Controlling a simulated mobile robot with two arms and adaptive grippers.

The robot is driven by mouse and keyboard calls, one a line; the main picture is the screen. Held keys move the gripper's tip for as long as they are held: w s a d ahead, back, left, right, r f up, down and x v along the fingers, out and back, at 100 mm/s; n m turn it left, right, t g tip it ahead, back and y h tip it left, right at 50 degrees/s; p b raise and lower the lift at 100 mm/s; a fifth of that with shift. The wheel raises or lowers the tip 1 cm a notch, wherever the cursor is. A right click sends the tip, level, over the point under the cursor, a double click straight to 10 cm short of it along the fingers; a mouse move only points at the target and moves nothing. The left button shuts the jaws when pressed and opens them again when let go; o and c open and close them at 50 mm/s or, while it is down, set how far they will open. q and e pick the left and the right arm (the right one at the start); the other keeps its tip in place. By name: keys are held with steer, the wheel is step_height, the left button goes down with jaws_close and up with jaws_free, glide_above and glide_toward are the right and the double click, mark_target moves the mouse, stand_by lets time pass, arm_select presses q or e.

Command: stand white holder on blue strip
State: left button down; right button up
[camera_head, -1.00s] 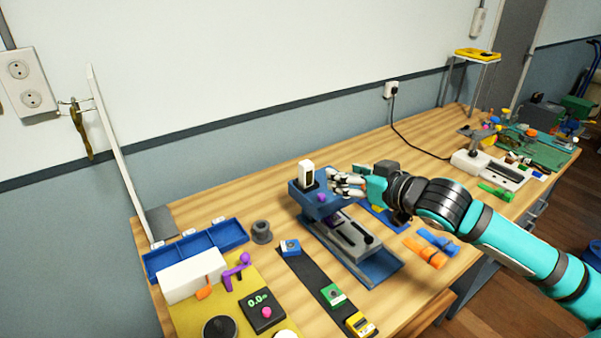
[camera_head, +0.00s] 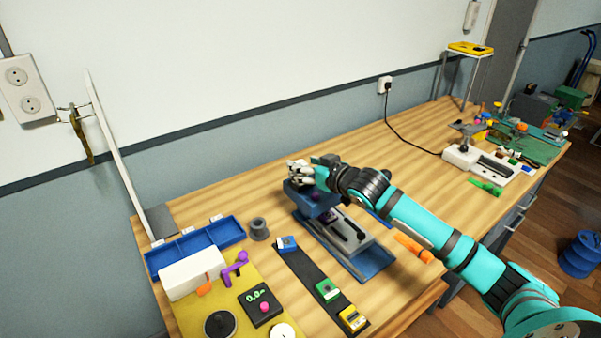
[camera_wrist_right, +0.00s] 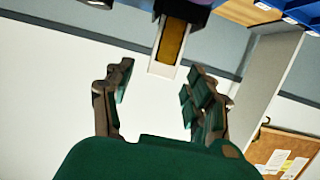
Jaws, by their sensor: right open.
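The white holder (camera_wrist_right: 170,45) shows in the right wrist view as a white frame around a brown-yellow inside. It lies just past and between my right fingertips (camera_wrist_right: 161,74), which stand apart and empty. In the head view my right gripper (camera_head: 300,173) is above the blue box (camera_head: 313,207) of the grey device and hides most or all of the holder. A narrow piece of blue strip (camera_head: 379,218) shows on the table behind my right forearm, which covers the rest of it. My left gripper is not in view.
The blue tray (camera_head: 195,250), white block (camera_head: 192,273) and grey ring (camera_head: 259,229) stand left of the device. A black strip (camera_head: 308,277) bears blue, green and yellow blocks. Orange straps (camera_head: 413,248) lie at the right. Bare tabletop is behind the arm.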

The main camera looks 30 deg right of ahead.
steer(key=shift+x, duration=1.35)
steer(key=shift+s, duration=0.1)
jaws_close()
